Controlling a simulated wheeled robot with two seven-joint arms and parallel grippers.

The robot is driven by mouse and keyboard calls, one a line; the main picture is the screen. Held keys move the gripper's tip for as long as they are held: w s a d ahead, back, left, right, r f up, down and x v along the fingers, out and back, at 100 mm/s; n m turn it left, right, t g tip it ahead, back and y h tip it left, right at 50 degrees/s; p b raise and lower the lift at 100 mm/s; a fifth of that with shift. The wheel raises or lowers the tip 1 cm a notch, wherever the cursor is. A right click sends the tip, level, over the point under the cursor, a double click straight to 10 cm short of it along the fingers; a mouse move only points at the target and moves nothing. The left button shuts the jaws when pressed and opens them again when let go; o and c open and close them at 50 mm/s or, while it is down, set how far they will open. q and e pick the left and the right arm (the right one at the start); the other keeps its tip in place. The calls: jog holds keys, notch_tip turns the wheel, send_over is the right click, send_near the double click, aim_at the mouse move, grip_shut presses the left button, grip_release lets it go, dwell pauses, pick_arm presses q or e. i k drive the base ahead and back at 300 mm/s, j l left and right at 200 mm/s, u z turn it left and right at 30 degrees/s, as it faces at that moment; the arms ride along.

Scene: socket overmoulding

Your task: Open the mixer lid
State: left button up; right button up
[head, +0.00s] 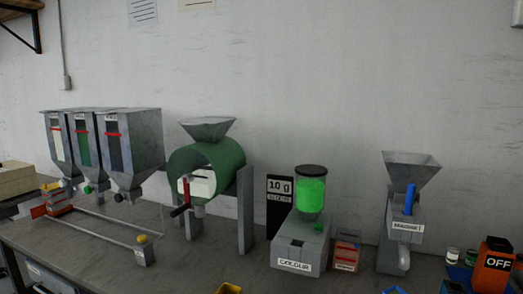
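The mixer (232,164) is a green horizontal drum on grey legs, left of the middle of the bench, with a grey funnel (208,127) on top. A pale panel (203,185), which may be its lid, shows at the drum's front. An upright red handle (186,189) stands in front of the panel, with a dark red crank-like bar (179,211) below it. I cannot tell for certain whether the lid is shut. Neither of my grippers is in view.
Three grey hoppers (133,143) stand left, above a rail with a yellow-topped block (143,252). Right of the mixer are a black "10 g" sign (279,204), the COLOUR dispenser (301,246), a small red-marked box (346,252), the MAGNET funnel (410,170) and an orange OFF box (494,268).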

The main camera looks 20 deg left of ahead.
aim_at(204, 121)
jog(key=j+u, duration=0.1)
jog(key=u, duration=0.25)
jog(key=k+j+u, duration=0.1)
jog(key=u, duration=0.25)
jog(key=j+u, duration=0.1)
jog(key=u, duration=0.25)
